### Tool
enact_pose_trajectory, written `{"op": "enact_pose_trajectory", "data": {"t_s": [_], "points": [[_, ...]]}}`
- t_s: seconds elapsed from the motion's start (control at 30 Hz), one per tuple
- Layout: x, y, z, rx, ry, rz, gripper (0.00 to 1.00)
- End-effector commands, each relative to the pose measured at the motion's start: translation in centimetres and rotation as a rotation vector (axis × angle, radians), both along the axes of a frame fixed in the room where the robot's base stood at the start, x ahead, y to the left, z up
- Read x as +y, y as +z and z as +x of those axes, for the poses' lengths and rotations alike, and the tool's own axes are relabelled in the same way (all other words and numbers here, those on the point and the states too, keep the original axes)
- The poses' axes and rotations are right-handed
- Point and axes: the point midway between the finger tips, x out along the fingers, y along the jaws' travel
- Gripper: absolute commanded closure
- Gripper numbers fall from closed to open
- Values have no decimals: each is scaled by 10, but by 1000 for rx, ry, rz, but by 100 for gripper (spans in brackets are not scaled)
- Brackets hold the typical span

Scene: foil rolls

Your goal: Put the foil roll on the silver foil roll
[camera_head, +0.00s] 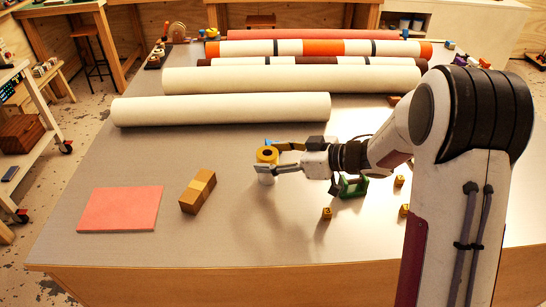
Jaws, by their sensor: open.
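A yellow foil roll (267,154) with a dark hole in its top stands upright near the middle of the table. My gripper (266,156) reaches in from the right and is open, with one finger behind the roll and one in front of it.
A long white roll (220,110) lies behind my gripper, with more long rolls further back. A brown block (198,191) and a pink sheet (120,208) lie to the left. A green object (352,187) and small yellow cubes (327,213) lie to the right. The front middle is clear.

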Motion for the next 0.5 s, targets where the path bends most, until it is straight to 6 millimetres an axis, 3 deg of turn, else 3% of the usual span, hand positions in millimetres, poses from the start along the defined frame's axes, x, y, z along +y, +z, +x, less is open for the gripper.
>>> {"op": "enact_pose_trajectory", "data": {"t_s": [0.5], "points": [[-44, 22, -23, -3, -3, 0, 45]]}}
